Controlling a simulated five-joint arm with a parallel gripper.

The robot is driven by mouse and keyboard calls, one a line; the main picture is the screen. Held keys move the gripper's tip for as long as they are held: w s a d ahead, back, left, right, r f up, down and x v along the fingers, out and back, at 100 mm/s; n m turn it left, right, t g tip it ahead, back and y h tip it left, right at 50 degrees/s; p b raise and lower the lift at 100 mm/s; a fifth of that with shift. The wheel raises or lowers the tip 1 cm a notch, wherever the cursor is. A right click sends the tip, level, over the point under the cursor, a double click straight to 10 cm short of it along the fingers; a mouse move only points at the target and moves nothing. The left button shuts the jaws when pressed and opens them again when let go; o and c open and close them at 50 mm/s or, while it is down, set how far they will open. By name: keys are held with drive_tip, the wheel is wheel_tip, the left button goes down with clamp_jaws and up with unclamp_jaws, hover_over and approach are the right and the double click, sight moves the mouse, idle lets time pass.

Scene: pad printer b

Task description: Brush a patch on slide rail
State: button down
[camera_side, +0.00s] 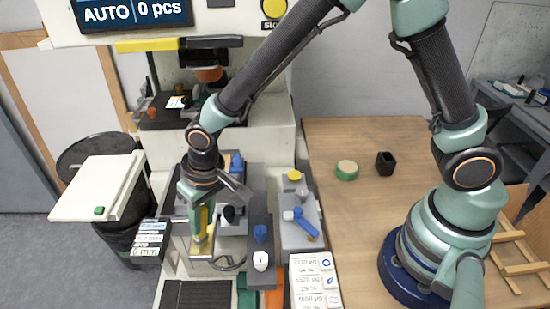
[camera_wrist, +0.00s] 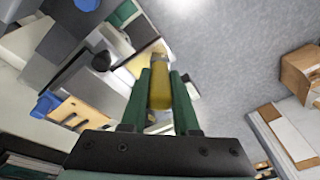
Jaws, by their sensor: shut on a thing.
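My gripper (camera_side: 200,208) points down over the left part of the machine's front bed. In the wrist view its two dark green fingers (camera_wrist: 160,82) are shut on a yellow handle (camera_wrist: 160,90), the brush as far as I can tell. The yellow brush (camera_side: 204,220) also shows below the gripper in the side view. Its bristle end is hard to make out, and I cannot tell whether it touches the surface below. The slide rail and its patch are not clearly distinguishable; the gripper and machine parts cover much of this area.
A blue-handled clamp (camera_side: 300,220) and blue and white knobs (camera_side: 261,234) stand right of the gripper. A white tray (camera_side: 98,187) juts out at left. A green-rimmed round pad (camera_side: 347,170) and a black cup (camera_side: 385,163) stand on the wooden table (camera_side: 335,225).

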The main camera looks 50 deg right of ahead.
drive_tip(key=c, duration=1.4)
unclamp_jaws()
drive_tip(key=shift+c, duration=0.2)
clamp_jaws()
drive_tip(key=shift+r, duration=2.1)
drive_tip(key=shift+w+f, duration=0.1)
drive_tip(key=w+f, duration=0.1)
drive_tip(key=w+f+g, duration=0.1)
drive_tip(key=w, duration=0.1)
drive_tip(key=shift+d+f+h, duration=0.25)
drive_tip(key=shift+d+h, duration=0.15)
drive_tip(key=shift+w+d, duration=0.1)
drive_tip(key=shift+f, duration=0.75)
